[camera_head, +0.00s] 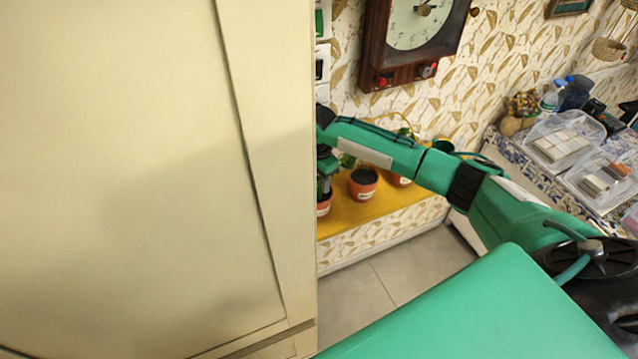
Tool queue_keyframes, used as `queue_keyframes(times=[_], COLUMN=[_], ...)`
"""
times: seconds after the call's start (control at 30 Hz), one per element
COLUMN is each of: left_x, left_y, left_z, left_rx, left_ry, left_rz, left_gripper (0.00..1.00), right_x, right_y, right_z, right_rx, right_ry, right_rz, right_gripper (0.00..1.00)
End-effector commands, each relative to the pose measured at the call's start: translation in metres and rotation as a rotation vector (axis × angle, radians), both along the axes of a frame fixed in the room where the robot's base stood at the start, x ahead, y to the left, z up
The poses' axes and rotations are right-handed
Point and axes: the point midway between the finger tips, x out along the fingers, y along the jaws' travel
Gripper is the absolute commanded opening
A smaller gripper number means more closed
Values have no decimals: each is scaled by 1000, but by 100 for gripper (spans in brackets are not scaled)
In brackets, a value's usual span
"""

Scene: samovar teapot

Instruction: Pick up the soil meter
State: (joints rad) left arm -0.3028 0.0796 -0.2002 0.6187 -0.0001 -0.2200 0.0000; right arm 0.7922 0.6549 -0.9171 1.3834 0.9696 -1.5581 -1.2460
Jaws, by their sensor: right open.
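I cannot make out a soil meter in the head view. My right arm reaches in from the right, and its gripper (325,182) is at the edge of the cream cabinet, which partly hides it. The gripper is open, over the left end of a yellow shelf (378,212). It is close to a terracotta pot (323,207) that is partly hidden by the cabinet. Another terracotta pot (362,187) with dark soil stands just right of the gripper. My left gripper is not in view.
The large cream cabinet (150,150) fills the left half and blocks the view behind it. A wall clock (415,35) hangs above the shelf. A tiled counter (520,160) with clear containers (560,140) and bottles stands at right. Bare floor (400,270) shows below the shelf.

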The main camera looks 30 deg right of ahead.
Motion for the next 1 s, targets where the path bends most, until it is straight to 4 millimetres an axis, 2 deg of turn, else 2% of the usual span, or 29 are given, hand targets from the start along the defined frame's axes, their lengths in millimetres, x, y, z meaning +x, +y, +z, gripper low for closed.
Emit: queue_keyframes(times=[0.03,0.2,0.27,0.57,0.73,0.87,1.0], left_x=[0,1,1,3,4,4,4], left_y=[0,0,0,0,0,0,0], left_z=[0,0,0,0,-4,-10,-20], left_rx=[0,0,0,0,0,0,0], left_ry=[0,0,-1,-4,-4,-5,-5], left_rz=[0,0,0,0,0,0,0], left_gripper=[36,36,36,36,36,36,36], right_x=[0,0,0,0,0,1,1], right_y=[0,0,0,0,0,1,0], right_z=[0,0,0,1,10,28,59], right_rx=[0,0,0,0,0,2,1], right_ry=[0,0,0,0,-1,-3,-6], right_rz=[0,0,0,0,1,2,2], right_gripper=[44,10,0,0,0,0,0])
